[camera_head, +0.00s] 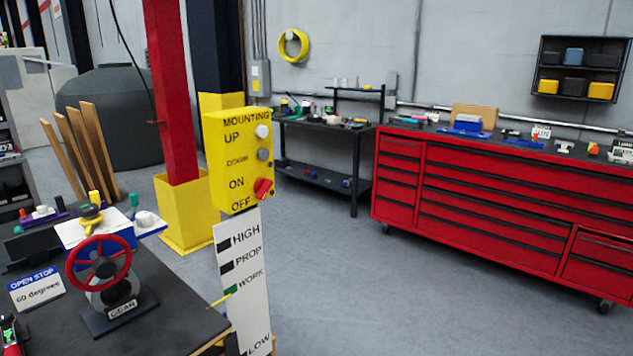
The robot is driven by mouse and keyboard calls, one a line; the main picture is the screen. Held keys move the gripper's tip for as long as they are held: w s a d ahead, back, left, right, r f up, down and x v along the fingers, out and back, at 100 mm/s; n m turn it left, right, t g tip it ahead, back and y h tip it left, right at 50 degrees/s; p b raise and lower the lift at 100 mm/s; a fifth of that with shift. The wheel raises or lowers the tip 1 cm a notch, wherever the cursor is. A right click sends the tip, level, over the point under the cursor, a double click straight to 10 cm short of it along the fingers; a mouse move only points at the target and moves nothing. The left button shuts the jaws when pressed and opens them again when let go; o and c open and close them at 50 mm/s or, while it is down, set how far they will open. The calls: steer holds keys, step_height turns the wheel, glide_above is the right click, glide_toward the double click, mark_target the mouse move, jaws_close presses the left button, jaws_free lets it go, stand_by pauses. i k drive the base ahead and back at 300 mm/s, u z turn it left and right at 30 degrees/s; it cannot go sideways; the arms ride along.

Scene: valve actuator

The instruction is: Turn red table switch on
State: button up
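A red rotary switch (263,188) sits on the right-hand face of a yellow control box (228,165), beside the printed words ON and OFF. The box stands above a white panel (243,290) marked HIGH, PROP, WORK and LOW. My gripper is not in view.
A dark table (170,325) at lower left bears a red handwheel (100,264) on a gear stand and an OPEN STOP sign (36,288). A red pillar (172,90) rises behind the box. A red tool cabinet (480,200) stands at right. The grey floor between is clear.

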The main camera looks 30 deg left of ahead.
mark_target(262, 185)
steer(key=u, duration=0.75)
steer(key=i, duration=1)
steer(key=u, duration=0.9)
